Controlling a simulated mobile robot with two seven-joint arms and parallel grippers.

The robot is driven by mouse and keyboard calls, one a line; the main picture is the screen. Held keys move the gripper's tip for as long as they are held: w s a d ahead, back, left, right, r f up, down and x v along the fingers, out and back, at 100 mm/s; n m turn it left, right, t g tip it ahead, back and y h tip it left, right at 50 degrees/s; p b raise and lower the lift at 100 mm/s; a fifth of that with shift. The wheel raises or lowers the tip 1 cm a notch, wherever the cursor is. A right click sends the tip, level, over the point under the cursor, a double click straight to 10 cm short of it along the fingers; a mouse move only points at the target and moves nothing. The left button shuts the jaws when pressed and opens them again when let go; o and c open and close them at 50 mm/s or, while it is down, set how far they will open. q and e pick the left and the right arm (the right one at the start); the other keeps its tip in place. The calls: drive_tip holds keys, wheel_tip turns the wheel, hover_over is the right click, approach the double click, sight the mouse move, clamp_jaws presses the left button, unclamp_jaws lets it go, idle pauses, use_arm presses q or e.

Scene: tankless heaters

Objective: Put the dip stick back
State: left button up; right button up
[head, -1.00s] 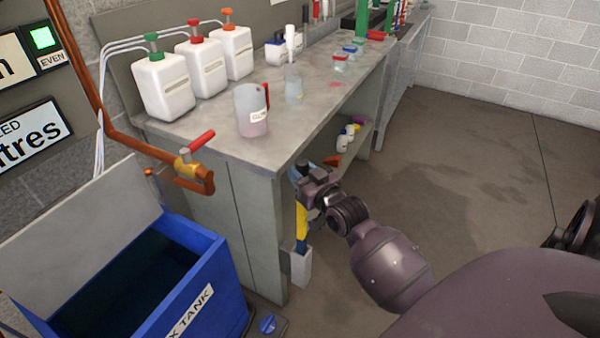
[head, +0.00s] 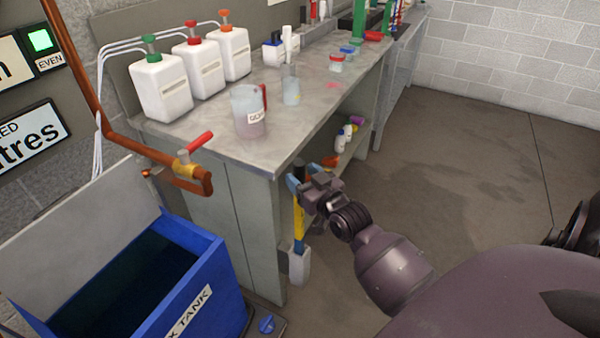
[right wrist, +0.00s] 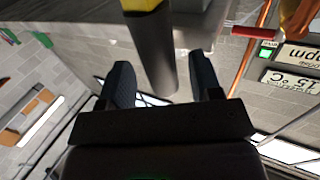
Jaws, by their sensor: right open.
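The dip stick (head: 299,220), yellow with a black handle, stands roughly upright with its lower end in a white holder (head: 299,264) at the end of the bench. My right gripper (head: 302,183) is at the stick's upper part, with its fingers open. In the right wrist view the black handle (right wrist: 155,55) runs between the two spread fingers (right wrist: 163,80), with gaps visible beside it. A bit of yellow shows at the top of that view. The stick's lowest end is hidden in the holder. My left gripper is not in view.
A grey bench (head: 325,95) carries white canisters (head: 160,88) and a jug (head: 249,112). Its lower shelf holds small bottles. A blue open tank (head: 205,290) stands at front left, below a copper pipe with a red-handled valve (head: 197,142). The floor at right is clear.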

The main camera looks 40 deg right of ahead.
drive_tip(key=s+p, duration=0.1)
drive_tip(key=s, duration=0.9)
drive_tip(key=s+a+f+n+g+y, duration=0.1)
drive_tip(key=s+a+f+g, duration=0.2)
drive_tip(key=s+a+f, duration=0.2)
drive_tip(key=s+a+f+n+g, duration=0.1)
drive_tip(key=s+a+f+g, duration=0.3)
drive_tip(key=s+f, duration=0.6)
drive_tip(key=s+a, duration=0.2)
drive_tip(key=s, duration=0.1)
drive_tip(key=shift+g+y, duration=0.3)
drive_tip(key=shift+y, duration=0.1)
drive_tip(key=shift+s, duration=0.1)
